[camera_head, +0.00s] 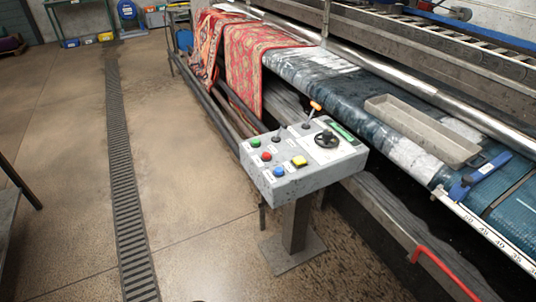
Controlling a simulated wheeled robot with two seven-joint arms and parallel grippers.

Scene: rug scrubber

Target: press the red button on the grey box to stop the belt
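The grey control box (300,178) stands on a metal post in the middle of the view. The red button (266,156) is on the left part of its top face, between a green button (255,142) and a blue button (279,171). A yellow button (299,161), a black dial (327,139) and an orange-tipped lever (315,106) are also on the box. The blue wet belt (365,118) runs behind the box; one frame does not show whether it moves. Neither of my grippers is in view. Nothing covers the red button.
Patterned red rugs (262,52) hang over the machine's far end. A grey tray (424,130) and a blue-handled tool (480,176) lie on the belt side. A red bent handle (445,270) is at lower right. The floor left of the box is open, with a drain grate (124,200).

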